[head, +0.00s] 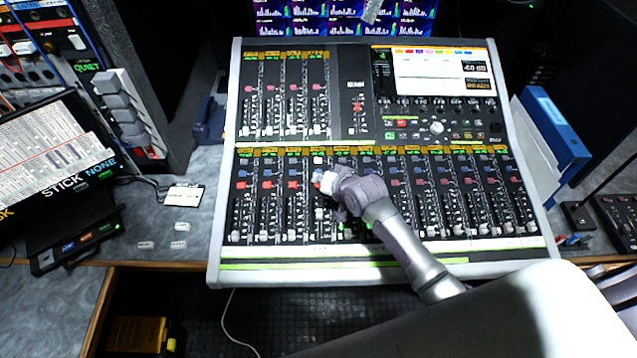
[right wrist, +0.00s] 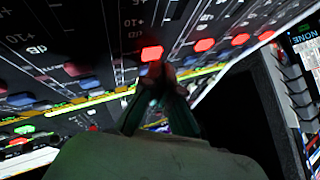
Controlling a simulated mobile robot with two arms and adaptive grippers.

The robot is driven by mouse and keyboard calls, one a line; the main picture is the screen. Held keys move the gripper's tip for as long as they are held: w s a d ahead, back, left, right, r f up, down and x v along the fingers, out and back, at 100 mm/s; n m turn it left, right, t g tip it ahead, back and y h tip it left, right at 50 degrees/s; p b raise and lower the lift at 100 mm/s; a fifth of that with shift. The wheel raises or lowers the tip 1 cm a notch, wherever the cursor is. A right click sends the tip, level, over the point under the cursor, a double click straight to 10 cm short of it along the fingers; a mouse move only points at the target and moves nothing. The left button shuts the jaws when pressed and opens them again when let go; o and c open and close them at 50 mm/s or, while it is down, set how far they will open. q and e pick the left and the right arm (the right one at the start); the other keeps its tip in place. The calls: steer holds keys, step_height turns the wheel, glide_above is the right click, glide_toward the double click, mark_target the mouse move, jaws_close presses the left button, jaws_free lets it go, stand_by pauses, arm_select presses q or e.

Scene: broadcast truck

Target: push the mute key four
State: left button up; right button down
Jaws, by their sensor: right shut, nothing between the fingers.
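The mixing console (head: 228,215) fills the middle of the head view. Its lower bank has a row of mute keys. The first three from the left, mute key one (head: 241,186), mute key two (head: 266,185) and mute key three (head: 292,185), glow red. Mute key four (right wrist: 152,53) also glows red in the right wrist view; in the head view my gripper largely covers it. My right gripper (head: 323,181) is shut and empty. Its fingertips (right wrist: 155,70) are right at mute key four; I cannot tell whether they touch it. My left gripper is not in view.
Dimmer keys (right wrist: 75,69) and faders surround the fingertips. A tilted screen (head: 55,150) and a rack stand left of the console. A blue binder (head: 553,125) is at its right. Small white labels (head: 180,227) lie on the grey desk.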

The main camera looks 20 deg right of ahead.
steer(key=shift+f, duration=0.35)
steer(key=shift+r, duration=0.1)
stand_by(0.3)
steer(key=shift+s+r+p, duration=0.1)
steer(key=shift+r+p, duration=0.75)
steer(key=shift+p, duration=0.2)
steer(key=r+p, duration=0.6)
steer(key=shift+s+a, duration=0.15)
steer(key=shift+s, duration=0.25)
steer(key=shift+f, duration=0.1)
